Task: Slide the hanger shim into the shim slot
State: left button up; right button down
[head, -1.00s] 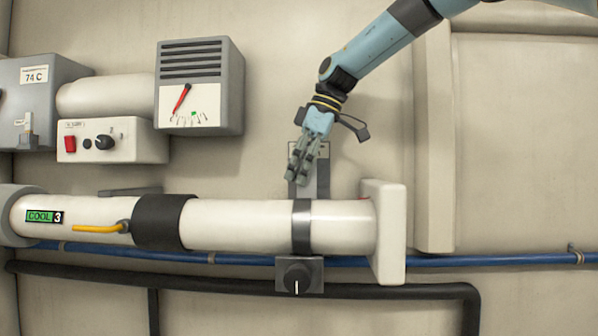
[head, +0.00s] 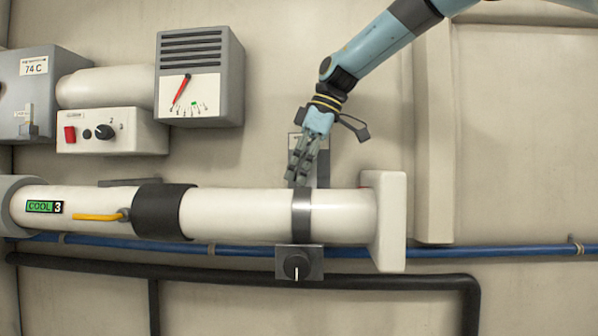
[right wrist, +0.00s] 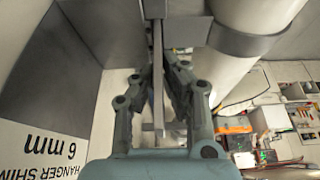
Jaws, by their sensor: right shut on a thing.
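My right gripper (head: 297,178) is just above the white pipe's grey band in the head view, in front of a grey hanger bracket (head: 323,170). In the right wrist view its fingers (right wrist: 160,65) are shut on the hanger shim (right wrist: 158,90), a thin grey strip. The strip's far end reaches a grey block (right wrist: 178,32) beside the pipe band (right wrist: 240,40). I cannot tell whether it is inside the shim slot; the slot opening is not clear. A label (right wrist: 45,152) reads "HANGER SHIM 6 mm". My left gripper is not in view.
The white pipe (head: 240,215) runs across the front, with a white end flange (head: 390,220) close to the right. A dial (head: 297,266) sits below the band. A gauge box (head: 198,80) and switch box (head: 110,132) are at left. The right wall is clear.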

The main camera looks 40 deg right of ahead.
jog(key=shift+f+b, duration=0.5)
jog(key=shift+f, duration=0.3)
jog(key=c, duration=1.4)
grip_release()
jog(key=v, duration=1.2)
jog(key=shift+s+f, duration=0.1)
